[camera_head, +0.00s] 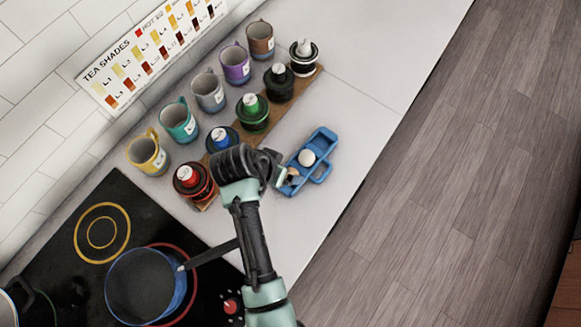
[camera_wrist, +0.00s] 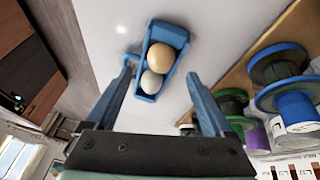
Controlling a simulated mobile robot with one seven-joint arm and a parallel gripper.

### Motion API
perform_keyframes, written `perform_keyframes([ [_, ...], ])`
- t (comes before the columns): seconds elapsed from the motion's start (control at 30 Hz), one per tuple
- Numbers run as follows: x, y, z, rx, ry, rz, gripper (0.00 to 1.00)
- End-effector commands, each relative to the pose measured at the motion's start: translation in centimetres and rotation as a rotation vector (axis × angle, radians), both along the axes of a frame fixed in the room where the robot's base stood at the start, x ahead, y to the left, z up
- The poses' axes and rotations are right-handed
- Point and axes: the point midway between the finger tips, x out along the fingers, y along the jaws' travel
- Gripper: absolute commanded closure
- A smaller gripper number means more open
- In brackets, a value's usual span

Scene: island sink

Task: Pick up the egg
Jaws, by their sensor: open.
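A blue holder (camera_head: 325,138) with a side handle stands on the light counter, and its rim (camera_wrist: 183,33) shows in the wrist view. Two eggs sit in it side by side. The tan egg (camera_wrist: 167,60) is farther up in the wrist picture, and the paler egg (camera_wrist: 152,82) lies just below it. In the head view a pale egg (camera_head: 307,158) is clear, while the other end of the holder is partly covered by my gripper (camera_head: 279,174). My gripper is open and empty, its fingers (camera_wrist: 161,76) spread to either side of the holder, apart from the eggs.
Several lidded jars, one green (camera_head: 253,113) and one red (camera_head: 193,182), stand on a wooden board left of the holder. Mugs (camera_head: 179,122) line the wall behind them. A blue pot (camera_head: 146,284) is on the black hob. The counter right of the holder is clear to its edge.

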Motion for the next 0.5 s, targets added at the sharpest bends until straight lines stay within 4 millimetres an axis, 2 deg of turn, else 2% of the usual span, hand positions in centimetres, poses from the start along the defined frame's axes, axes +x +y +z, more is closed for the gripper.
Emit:
perform_keyframes([
  [0.03, 0.1, -0.1, -1.1, 0.000, 0.000, -0.001, 0.14],
  [0.23, 0.7, -0.8, -3.4, 0.000, 0.000, -0.003, 0.14],
  [0.33, 1.0, -1.0, -4.0, 0.001, 0.000, -0.002, 0.14],
  [0.5, 1.1, -1.2, -4.0, 0.000, 0.000, -0.001, 0.14],
])
